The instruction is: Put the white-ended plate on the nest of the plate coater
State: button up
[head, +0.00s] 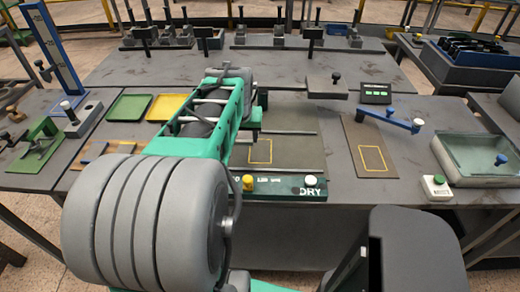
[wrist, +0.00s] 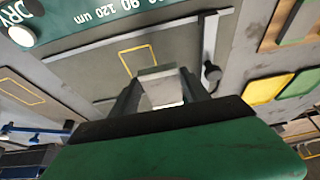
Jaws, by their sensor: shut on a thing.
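In the wrist view my gripper (wrist: 160,88) is shut on a small pale plate (wrist: 162,93), held between its two dark fingers. The plate has a whitish face and a greyer far edge. The plate coater (head: 290,152) is a dark bed with a green front strip marked DRY. Its nest, a yellow-outlined rectangle (head: 260,151), looks empty in the head view. In the wrist view the nest (wrist: 138,60) lies just beyond the held plate, which overlaps its near end; the height between them is unclear. My arm hides the gripper in the head view.
A second yellow-outlined board (head: 372,160) and a blue lever (head: 390,120) are to the right. A glass-topped box (head: 478,155) is farther right. Green (head: 129,107) and yellow (head: 167,106) trays lie left.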

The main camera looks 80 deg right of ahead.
send_over(260, 156)
jog(key=a, duration=0.2)
notch_tip(260, 156, down, 5)
jog(key=shift+w+d, duration=0.1)
jog(key=shift+d, duration=0.05)
jog(key=f, duration=0.3)
jog(key=shift+s+d+f, duration=0.25)
jog(key=shift+s+f, duration=0.05)
jog(key=shift+f, duration=0.2)
jog(key=shift+f, duration=0.1)
jog(key=shift+f, duration=0.15)
jog(key=o, duration=1.5)
jog(key=shift+a, duration=0.1)
jog(key=shift+o, duration=0.2)
